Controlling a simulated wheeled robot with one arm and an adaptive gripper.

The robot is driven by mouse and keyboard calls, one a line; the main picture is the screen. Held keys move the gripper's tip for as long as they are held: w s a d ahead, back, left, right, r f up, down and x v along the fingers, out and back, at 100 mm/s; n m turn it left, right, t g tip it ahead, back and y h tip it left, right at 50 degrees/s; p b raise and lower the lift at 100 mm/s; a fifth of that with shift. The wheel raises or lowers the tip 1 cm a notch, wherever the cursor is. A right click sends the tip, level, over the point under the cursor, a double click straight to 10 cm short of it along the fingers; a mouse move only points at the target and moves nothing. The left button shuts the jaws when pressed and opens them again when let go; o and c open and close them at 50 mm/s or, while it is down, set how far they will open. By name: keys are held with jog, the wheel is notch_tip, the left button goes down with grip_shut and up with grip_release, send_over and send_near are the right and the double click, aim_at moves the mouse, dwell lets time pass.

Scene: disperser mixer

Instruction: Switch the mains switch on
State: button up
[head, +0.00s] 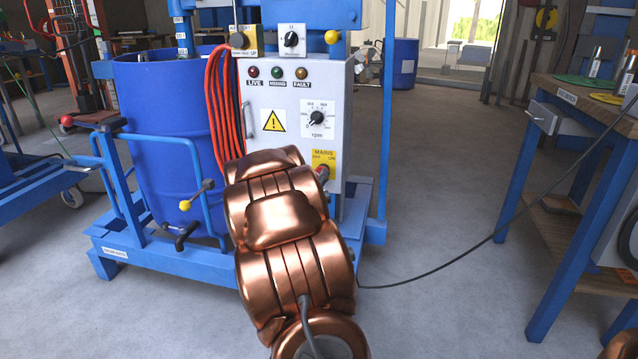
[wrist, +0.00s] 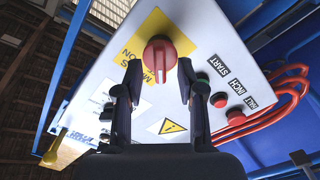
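The mains switch is a red rotary knob (wrist: 159,54) on a yellow plate (wrist: 146,30) on the grey control box. In the head view the yellow plate (head: 325,158) is marked MAINS, OFF and ON, and a small part of the red knob (head: 322,171) shows beside my copper arm. My gripper (wrist: 160,69) is open, its two dark fingers on either side of the knob with small gaps visible. The knob's handle runs roughly along the view's vertical; I cannot tell which mark it points to. My arm hides the gripper in the head view.
The control box (head: 292,110) carries lamps, an rpm dial (head: 317,118) and a warning sign. A blue drum (head: 165,130) and red cables (head: 222,100) are at its left. A workbench (head: 570,110) stands at right, with a black cable (head: 450,262) across the floor between.

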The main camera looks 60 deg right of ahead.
jog(key=shift+w+d, duration=0.2)
jog(key=shift+d, duration=0.4)
grip_shut()
